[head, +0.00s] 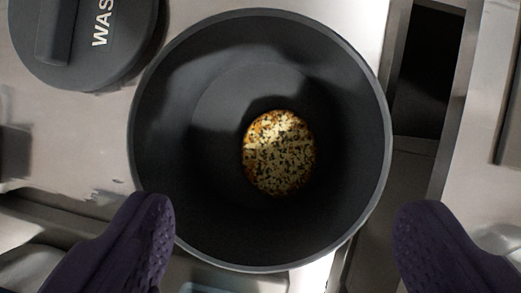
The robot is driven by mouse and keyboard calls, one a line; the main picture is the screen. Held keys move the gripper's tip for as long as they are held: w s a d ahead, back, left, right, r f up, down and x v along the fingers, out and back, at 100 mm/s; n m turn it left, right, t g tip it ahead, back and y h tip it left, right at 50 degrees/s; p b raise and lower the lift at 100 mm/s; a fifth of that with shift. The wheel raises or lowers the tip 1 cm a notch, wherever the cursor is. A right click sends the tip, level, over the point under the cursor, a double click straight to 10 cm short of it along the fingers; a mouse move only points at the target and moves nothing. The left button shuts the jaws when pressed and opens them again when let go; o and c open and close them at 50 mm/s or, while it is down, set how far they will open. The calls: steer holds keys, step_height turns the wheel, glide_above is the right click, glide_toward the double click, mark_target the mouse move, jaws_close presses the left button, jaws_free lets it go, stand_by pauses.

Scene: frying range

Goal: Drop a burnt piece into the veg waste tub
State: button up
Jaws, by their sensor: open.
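The dark grey round tub (137,150) stands below my gripper, seen from above with its mouth open. One round, yellow-brown piece with dark specks (279,153) lies inside, on the floor of the tub, right of its middle. My gripper (283,236) is open, with its two purple textured fingers wide apart and nothing between them. The fingertips show at the lower left and lower right, over the near side of the tub. A dark grey lid (82,62) with the white letters "WAS" in view lies at the upper left, off the tub.
A pale metal worktop (60,130) surrounds the tub, with scuff marks on its left part. A dark rectangular opening with a metal rim (394,60) lies right of the tub. Another metal edge runs along the far right.

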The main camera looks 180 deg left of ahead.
step_height(320, 180, up, 29)
steer(key=m+t+b, duration=0.1)
steer(key=t+b, duration=0.4)
steer(key=b, duration=0.2)
steer(key=s+r+m+t+b, duration=0.1)
steer(key=s+r+t+b, duration=0.1)
steer(key=s+r, duration=0.6)
steer(key=s+r+m+t+h+b, duration=0.1)
steer(key=s+r+m+t+b, duration=0.1)
steer(key=s+r, duration=0.7)
step_height(320, 180, up, 7)
steer(key=shift+a+f+t+h+b, duration=0.15)
steer(key=shift+a+t+h+b, duration=0.2)
steer(key=shift+t+b, duration=0.6)
